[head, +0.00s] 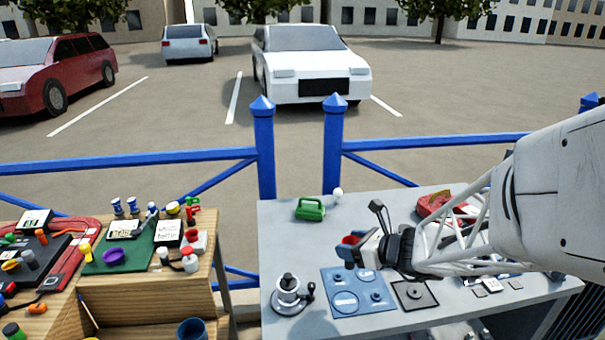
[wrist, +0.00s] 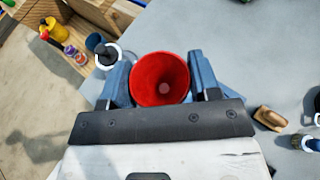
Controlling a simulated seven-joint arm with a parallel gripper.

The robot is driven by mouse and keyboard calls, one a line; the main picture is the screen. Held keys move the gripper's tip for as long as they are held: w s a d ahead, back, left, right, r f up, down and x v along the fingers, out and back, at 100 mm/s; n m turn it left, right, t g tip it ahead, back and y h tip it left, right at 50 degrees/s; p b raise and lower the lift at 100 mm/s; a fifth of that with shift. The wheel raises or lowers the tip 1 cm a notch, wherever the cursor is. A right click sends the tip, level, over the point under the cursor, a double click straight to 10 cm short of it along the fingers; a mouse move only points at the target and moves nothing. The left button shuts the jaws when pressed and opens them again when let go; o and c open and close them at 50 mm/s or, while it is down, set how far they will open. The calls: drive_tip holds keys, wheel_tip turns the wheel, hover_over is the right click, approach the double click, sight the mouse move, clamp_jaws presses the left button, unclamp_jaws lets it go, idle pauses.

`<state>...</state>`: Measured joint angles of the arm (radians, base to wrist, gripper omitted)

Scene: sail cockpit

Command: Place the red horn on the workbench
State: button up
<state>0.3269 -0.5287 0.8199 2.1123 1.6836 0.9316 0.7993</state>
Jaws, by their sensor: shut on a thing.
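The red horn (wrist: 160,72) shows its wide open mouth to the wrist camera. My gripper (wrist: 160,88) is shut on it, with a blue finger on either side. In the head view the horn (head: 350,239) is a small red patch at my gripper (head: 358,248), partly hidden by the fingers. The gripper holds it above the grey-topped bench (head: 283,228), near a blue panel (head: 345,303). A wooden bench (head: 150,298) stands to the left. I cannot tell from the pictures which bench is called the workbench.
The wooden bench is crowded with small objects. A blue railing (head: 130,164) runs behind. The grey top's back left is mostly clear.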

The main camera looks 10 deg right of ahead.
drive_tip(key=shift+s+d, duration=0.5)
drive_tip(key=shift+d, duration=0.1)
wheel_tip(320, 180, down, 5)
drive_tip(key=shift+f, duration=0.1)
drive_tip(key=shift+w, duration=0.1)
drive_tip(key=w+d+f, duration=0.1)
drive_tip(key=w, duration=1.4)
drive_tip(key=shift+w+f, duration=0.2)
drive_tip(key=shift+w, duration=0.2)
drive_tip(key=shift+d, duration=0.1)
drive_tip(key=shift+f, duration=1.75)
drive_tip(key=shift+f, duration=0.15)
